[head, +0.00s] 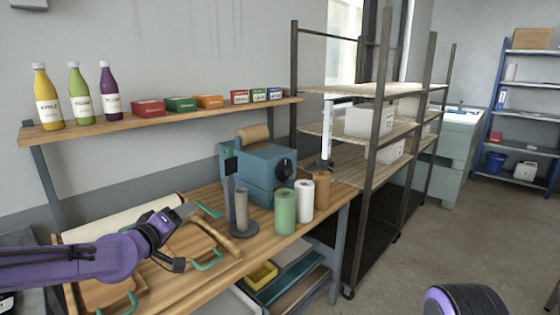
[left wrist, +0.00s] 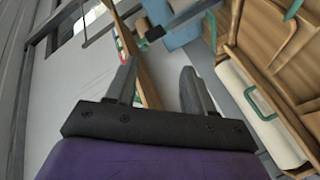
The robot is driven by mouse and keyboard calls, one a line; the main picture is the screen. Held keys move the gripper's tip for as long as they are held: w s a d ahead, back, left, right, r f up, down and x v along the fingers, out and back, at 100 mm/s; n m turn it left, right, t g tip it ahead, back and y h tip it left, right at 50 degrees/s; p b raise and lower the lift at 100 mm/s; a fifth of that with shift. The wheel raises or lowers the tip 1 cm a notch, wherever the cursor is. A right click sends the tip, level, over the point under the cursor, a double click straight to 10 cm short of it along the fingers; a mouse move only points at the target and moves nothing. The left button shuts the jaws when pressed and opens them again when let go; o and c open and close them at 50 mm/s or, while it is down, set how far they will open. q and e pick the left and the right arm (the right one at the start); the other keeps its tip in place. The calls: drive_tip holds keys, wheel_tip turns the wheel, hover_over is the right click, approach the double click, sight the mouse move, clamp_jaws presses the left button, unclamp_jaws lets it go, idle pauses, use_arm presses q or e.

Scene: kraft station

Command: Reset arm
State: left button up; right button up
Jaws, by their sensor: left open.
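My left gripper (head: 178,240) is at the end of the purple arm that comes in from the left. It is over the wooden tray with green handles (head: 215,243) on the workbench. In the left wrist view the two fingers of my left gripper (left wrist: 158,85) stand apart with nothing between them. The tray's wooden parts and a green handle (left wrist: 258,103) show at the right of that view. I do not see my right gripper. A rounded purple and black part of mine shows at the lower right of the head view.
Bottles (head: 80,95) and small boxes (head: 180,104) stand on the wall shelf (head: 150,122). A blue machine (head: 268,170), a post stand (head: 242,215) and several rolls (head: 285,210) are right of the tray. A metal rack (head: 375,160) stands beyond. Open floor (head: 440,230) lies at right.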

use_arm(q)
drive_tip(key=s+f+n+g+y+b, duration=0.15)
drive_tip(key=s+f, duration=0.25)
drive_tip(key=f, duration=0.6)
drive_tip(key=s+f+g+y, duration=0.2)
drive_tip(key=s+f, duration=0.2)
drive_tip(key=f, duration=0.6)
drive_tip(key=s+f+n+g+y+b, duration=0.1)
drive_tip(key=s+f, duration=0.4)
drive_tip(key=f, duration=0.5)
drive_tip(key=s+a+f+m+g+y+b, duration=0.1)
drive_tip(key=s+a+f+g, duration=0.1)
drive_tip(key=s+f, duration=0.4)
drive_tip(key=s+a+f+m+g+y+b, duration=0.1)
drive_tip(key=s+a+f+g, duration=0.1)
drive_tip(key=s+f, duration=0.5)
drive_tip(key=s+a+f+m+g+y+b, duration=0.1)
drive_tip(key=s+f, duration=0.5)
drive_tip(key=s, duration=1)
drive_tip(key=a+g, duration=0.1)
drive_tip(key=g, duration=0.1)
drive_tip(key=shift+s+f+g, duration=0.2)
drive_tip(key=shift+f+g, duration=0.1)
drive_tip(key=shift+g, duration=0.05)
